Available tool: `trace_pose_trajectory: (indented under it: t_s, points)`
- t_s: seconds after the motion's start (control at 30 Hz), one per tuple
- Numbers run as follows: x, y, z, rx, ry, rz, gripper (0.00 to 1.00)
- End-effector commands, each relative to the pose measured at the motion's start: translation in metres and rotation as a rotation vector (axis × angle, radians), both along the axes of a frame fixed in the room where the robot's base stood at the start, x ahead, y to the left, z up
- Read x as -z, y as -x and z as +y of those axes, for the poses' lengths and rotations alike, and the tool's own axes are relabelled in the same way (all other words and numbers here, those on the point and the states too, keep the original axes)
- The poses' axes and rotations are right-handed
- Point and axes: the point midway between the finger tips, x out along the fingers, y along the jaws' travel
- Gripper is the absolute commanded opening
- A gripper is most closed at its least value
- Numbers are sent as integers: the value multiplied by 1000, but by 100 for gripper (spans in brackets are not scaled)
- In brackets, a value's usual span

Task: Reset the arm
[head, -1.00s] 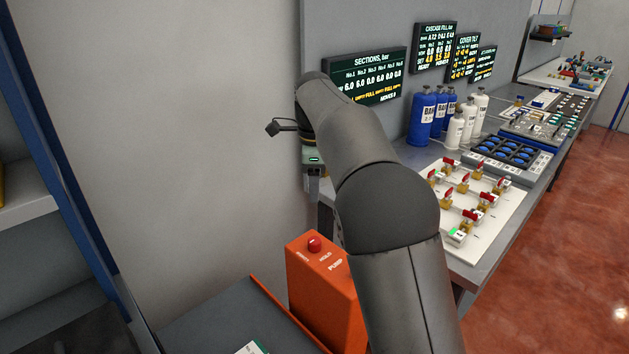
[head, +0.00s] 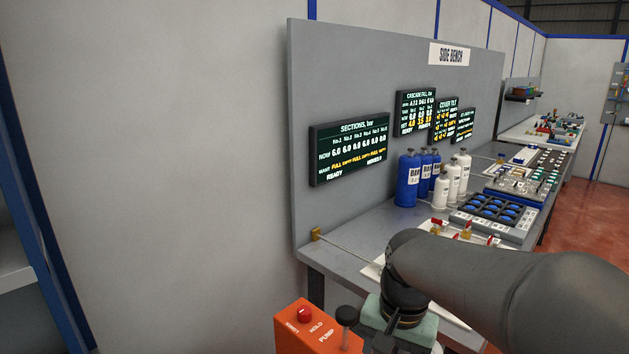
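My arm (head: 470,268) reaches in from the lower right of the head view. Its wrist end (head: 404,300) is at the bottom middle, in front of the side bench and just right of the orange pump box (head: 300,325). My gripper itself is below the frame's lower edge, so its fingers are hidden. I cannot see whether it holds anything.
The side bench (head: 345,232) carries blue bottles (head: 408,180), white bottles (head: 441,190), a tray of blue round pieces (head: 492,210) and partly hidden red-handled valves (head: 466,230). The sections display (head: 349,148) hangs on the grey panel behind. Red floor (head: 600,178) is clear at right.

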Motion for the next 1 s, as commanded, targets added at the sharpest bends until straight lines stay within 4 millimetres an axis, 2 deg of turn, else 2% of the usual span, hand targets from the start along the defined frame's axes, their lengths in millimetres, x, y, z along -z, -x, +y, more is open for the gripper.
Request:
trace_pose_trajectory:
  t_s: [0.03,0.1,0.2,0.3,0.43,1.0]
  points:
    - [13,30,-7,-91,10,-9,54]
    - [30,62,-14,-224,28,-18,54]
    - [50,95,-20,-360,48,-27,54]
    - [62,113,-23,-436,61,-28,54]
    - [66,119,-24,-468,65,-28,54]
    - [66,118,-23,-465,64,-26,54]
